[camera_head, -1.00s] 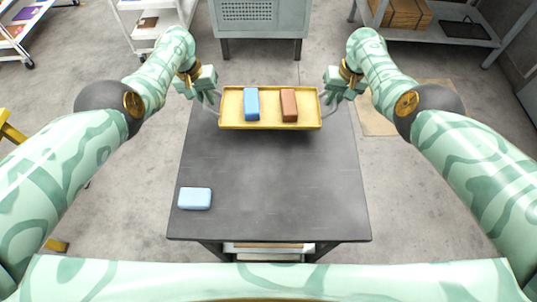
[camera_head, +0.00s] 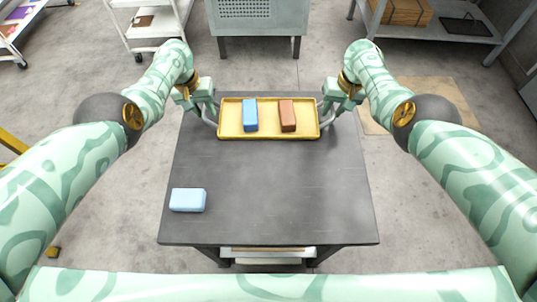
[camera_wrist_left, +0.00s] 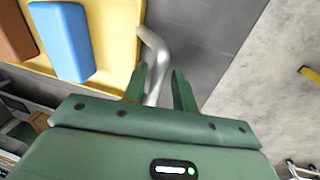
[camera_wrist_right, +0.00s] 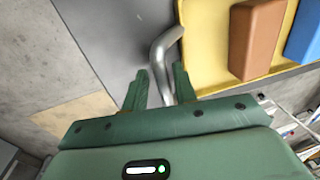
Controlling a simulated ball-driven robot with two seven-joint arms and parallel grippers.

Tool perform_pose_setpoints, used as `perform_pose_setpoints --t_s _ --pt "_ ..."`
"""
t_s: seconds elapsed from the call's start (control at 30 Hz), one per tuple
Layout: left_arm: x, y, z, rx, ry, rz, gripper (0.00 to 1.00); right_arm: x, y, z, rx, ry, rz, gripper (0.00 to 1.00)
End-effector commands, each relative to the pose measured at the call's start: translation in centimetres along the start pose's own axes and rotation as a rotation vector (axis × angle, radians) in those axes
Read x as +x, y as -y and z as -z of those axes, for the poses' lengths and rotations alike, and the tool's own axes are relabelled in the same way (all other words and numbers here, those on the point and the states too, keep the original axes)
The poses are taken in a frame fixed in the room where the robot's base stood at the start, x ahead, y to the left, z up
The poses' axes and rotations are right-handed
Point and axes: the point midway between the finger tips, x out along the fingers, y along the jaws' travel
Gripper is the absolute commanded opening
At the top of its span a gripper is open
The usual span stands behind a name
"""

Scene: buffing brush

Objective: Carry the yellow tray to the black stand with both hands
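The yellow tray (camera_head: 269,119) lies at the far end of the dark table (camera_head: 270,190). It carries a blue block (camera_head: 250,115) and a brown block (camera_head: 288,116). A bent grey handle stands out at each short end. My left gripper (camera_head: 208,107) is at the left handle (camera_wrist_left: 156,46); its fingers stand apart on either side of the bar. My right gripper (camera_head: 332,107) is at the right handle (camera_wrist_right: 162,45), also with its fingers apart around the bar. The dark table is the only black stand-like thing I can make out.
A light blue block (camera_head: 188,200) lies at the table's near left corner. The table's middle and right are clear. A grey cabinet (camera_head: 260,20), a white cart (camera_head: 150,25) and a shelf with cardboard (camera_head: 430,30) stand behind, across open floor.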

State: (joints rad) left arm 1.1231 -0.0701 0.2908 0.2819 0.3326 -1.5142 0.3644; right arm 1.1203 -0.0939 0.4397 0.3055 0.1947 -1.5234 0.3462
Motion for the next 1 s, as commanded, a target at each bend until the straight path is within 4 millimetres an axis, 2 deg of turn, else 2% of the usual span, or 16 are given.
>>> perform_pose_setpoints --t_s 0.37,0.57,0.67,0.9,1.0 --pt "-0.5 -0.4 0.1 0.002 -0.004 -0.006 0.34 -0.3 0.4 0.1 -0.002 -0.003 0.005 0.34" --pt "-1.8 -0.6 0.3 0.003 -0.007 -0.009 0.34 -0.3 0.4 0.1 -0.002 -0.003 0.006 0.34" --pt "-2.8 -0.4 0.1 0.001 -0.008 -0.006 0.34 -0.3 0.4 0.1 -0.002 -0.003 0.006 0.34" --pt "-8.8 -0.4 0.2 0.001 -0.010 -0.008 0.34 -0.3 0.4 0.1 -0.002 -0.003 0.007 0.34" --pt "-10.5 -0.3 0.1 0.001 -0.007 -0.006 0.34 -0.3 0.4 0.1 -0.002 -0.003 0.007 0.34"
